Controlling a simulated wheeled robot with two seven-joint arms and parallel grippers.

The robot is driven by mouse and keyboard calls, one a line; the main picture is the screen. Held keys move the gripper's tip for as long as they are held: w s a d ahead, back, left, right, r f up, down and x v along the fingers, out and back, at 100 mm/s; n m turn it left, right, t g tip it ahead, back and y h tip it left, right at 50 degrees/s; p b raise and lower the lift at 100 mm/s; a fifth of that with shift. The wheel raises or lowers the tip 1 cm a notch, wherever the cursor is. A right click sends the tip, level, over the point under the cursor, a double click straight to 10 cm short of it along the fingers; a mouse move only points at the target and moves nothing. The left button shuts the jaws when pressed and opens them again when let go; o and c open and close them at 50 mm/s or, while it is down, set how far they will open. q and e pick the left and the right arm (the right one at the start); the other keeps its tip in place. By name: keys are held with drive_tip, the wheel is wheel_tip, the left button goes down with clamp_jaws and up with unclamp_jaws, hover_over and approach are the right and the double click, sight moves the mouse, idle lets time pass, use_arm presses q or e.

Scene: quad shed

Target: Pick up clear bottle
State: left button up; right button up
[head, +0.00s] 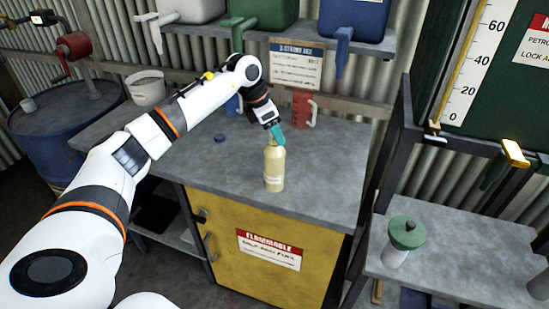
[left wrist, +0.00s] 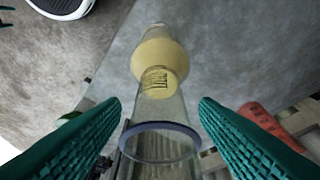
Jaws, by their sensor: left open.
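The clear bottle (head: 274,170) stands upright on the grey bench top (head: 330,180), with pale yellow contents and a small label. My left gripper (head: 277,137) reaches down to the bottle's top from behind. In the left wrist view the open mouth of the bottle (left wrist: 160,95) faces the camera. It lies between the two teal fingers of my left gripper (left wrist: 160,135), with visible gaps on both sides. The gripper is open, and I cannot see it touching the bottle.
A red jug (head: 303,109) stands behind the bottle by a sign (head: 296,66). A blue cap (head: 219,138) lies left on the bench. A white bucket (head: 146,91) stands at the back left. A green-topped jar (head: 403,240) is on the right shelf. The bench right of the bottle is clear.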

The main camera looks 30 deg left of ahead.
use_arm(q)
drive_tip(key=shift+x, duration=1)
drive_tip(key=shift+c, duration=0.3)
clamp_jaws()
drive_tip(key=shift+r, duration=0.15)
drive_tip(key=shift+w+r, duration=0.1)
